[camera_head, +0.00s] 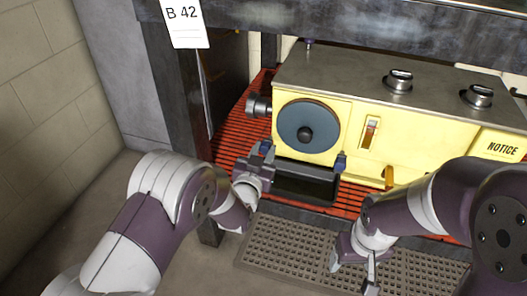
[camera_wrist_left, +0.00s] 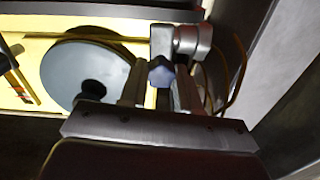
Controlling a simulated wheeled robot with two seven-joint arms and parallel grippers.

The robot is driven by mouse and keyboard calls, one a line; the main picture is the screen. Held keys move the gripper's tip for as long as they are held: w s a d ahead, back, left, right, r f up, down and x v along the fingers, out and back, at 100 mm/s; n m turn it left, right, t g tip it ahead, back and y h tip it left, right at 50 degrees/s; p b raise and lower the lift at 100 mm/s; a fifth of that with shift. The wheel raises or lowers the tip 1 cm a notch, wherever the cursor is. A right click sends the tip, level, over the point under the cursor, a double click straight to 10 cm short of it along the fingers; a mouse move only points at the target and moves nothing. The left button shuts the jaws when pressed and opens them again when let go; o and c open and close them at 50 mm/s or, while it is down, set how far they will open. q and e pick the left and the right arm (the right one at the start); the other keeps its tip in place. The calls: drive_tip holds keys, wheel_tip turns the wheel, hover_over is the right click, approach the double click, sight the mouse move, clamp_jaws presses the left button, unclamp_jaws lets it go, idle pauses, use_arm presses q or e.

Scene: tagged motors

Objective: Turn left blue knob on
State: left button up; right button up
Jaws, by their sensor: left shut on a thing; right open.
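The left blue knob (camera_head: 265,147) is a small blue piece at the upper left end of a dark box (camera_head: 307,187) in front of the yellow machine. The right blue knob (camera_head: 340,162) is at the box's other end. My left gripper (camera_head: 257,160) is shut on the left blue knob. In the left wrist view the knob (camera_wrist_left: 160,72) shows between the fingers of the left gripper (camera_wrist_left: 158,85). The gripper hides part of the knob, and I cannot tell its exact setting. My right gripper (camera_head: 353,272) is open and empty, low over the floor grating.
The yellow machine (camera_head: 400,125) has a round grey-blue dial (camera_head: 309,126), a side fitting (camera_head: 257,105) and metal knobs on top. It stands on a red slatted base (camera_head: 228,140). A dark post (camera_head: 178,110) rises at left, with a B 42 tag (camera_head: 185,22). Grey grating (camera_head: 290,250) lies in front.

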use_arm(q)
drive_tip(key=n+p, duration=0.2)
drive_tip(key=n, duration=0.3)
drive_tip(key=n+p, duration=0.2)
drive_tip(key=n, duration=0.4)
drive_tip(key=n+p, duration=0.2)
drive_tip(key=n, duration=0.4)
drive_tip(key=n+p, duration=0.1)
drive_tip(key=n, duration=0.4)
drive_tip(key=shift+f+h, duration=0.1)
drive_tip(key=shift+h, duration=0.2)
drive_tip(key=shift+n+p, duration=0.3)
drive_tip(key=shift+n, duration=0.1)
drive_tip(key=o, duration=1.1)
drive_tip(key=shift+c, duration=0.2)
